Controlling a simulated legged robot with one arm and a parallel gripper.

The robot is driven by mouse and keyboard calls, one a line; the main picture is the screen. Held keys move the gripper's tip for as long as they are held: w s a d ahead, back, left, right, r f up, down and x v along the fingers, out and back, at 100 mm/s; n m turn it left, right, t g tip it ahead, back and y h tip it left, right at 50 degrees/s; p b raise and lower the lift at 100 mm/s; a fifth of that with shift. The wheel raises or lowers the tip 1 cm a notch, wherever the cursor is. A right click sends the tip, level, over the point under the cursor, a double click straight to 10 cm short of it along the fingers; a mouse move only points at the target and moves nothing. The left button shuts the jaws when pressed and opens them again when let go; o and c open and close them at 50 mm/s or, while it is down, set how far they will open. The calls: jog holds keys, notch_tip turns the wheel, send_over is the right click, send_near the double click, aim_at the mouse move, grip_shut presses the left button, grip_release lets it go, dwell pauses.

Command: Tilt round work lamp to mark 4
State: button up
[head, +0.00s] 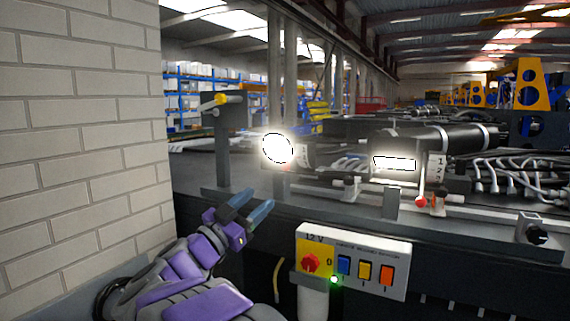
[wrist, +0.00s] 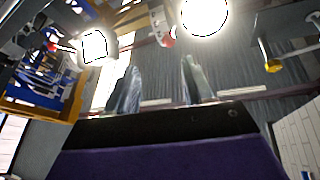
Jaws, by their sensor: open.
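The round work lamp (head: 277,148) is lit and glows white above the dark bench, left of the middle in the head view. It also shows at the top of the wrist view (wrist: 204,14), with a red part beside it. A plate with marks stands right of it, but its numbers are too small to read. My gripper (head: 255,205) is open and empty, below and left of the round lamp and apart from it. In the wrist view its two fingers (wrist: 160,85) point up, spread apart.
A lit rectangular lamp (head: 394,163) stands to the right, with a numbered plate (head: 436,168) and a red-tipped lever (head: 421,202). A post with a yellow handle (head: 220,99) stands left of the round lamp. A switch box (head: 352,262) is on the bench front. A brick wall (head: 80,130) bounds the left.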

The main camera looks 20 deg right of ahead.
aim_at(282, 168)
jog(key=x, duration=0.4)
jog(key=w+p+x, duration=0.1)
jog(key=x, duration=0.3)
jog(key=a+r+p+x, duration=0.1)
jog(key=x, duration=0.4)
jog(key=shift+w, duration=0.25)
jog(key=shift+a, duration=0.4)
jog(key=shift+c, duration=0.7)
jog(key=shift+a+r, duration=0.1)
jog(key=shift+c, duration=0.6)
jog(key=shift+s+d, duration=0.25)
jog(key=shift+d, duration=0.4)
jog(key=c, duration=0.3)
jog(key=shift+w+d, duration=0.1)
jog(key=shift+d, duration=0.2)
jog(key=shift+c, duration=0.8)
jog(key=shift+w, duration=0.15)
grip_shut()
